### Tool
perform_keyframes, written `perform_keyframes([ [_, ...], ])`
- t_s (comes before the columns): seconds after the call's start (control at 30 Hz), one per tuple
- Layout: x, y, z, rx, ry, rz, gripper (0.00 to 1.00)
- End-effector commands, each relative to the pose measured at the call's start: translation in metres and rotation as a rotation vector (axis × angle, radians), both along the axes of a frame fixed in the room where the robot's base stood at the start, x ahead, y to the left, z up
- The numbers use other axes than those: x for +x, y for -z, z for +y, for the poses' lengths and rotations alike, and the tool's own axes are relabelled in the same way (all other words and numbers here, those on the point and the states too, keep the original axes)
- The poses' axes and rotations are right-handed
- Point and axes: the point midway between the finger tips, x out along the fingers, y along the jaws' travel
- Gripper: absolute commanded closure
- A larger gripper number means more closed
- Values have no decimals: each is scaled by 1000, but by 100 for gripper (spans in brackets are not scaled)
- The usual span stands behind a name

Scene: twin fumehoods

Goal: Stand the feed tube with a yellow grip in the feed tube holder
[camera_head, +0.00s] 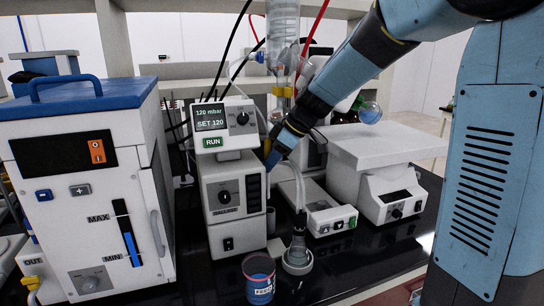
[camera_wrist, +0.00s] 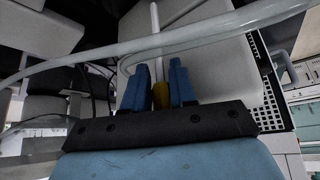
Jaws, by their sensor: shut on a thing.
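My gripper (camera_wrist: 160,90) has its two blue fingers on either side of the yellow grip (camera_wrist: 160,97) of the feed tube, and is shut on it. A thin white rod (camera_wrist: 155,18) stands out beyond the fingertips in line with the grip. In the head view my gripper (camera_head: 274,152) is in front of the white pump unit with the RUN display; the yellow grip is not clear there. A clear hose (camera_head: 299,190) runs down to a grey round-based piece (camera_head: 297,258) on the black bench. I cannot tell whether this is the feed tube holder.
A blue-topped bath unit (camera_head: 90,170) is left, the pump unit (camera_head: 233,190) is in the middle, and a white plate device (camera_head: 385,170) is right. Clear hose (camera_wrist: 230,45) crosses close past my fingers.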

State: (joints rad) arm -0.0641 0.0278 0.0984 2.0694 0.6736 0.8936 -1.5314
Motion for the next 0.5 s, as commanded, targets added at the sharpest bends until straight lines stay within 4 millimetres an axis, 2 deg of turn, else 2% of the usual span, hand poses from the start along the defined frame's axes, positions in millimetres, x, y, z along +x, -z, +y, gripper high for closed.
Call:
perform_keyframes([
  [0.5,1,34,-3,0,6,1,100],
])
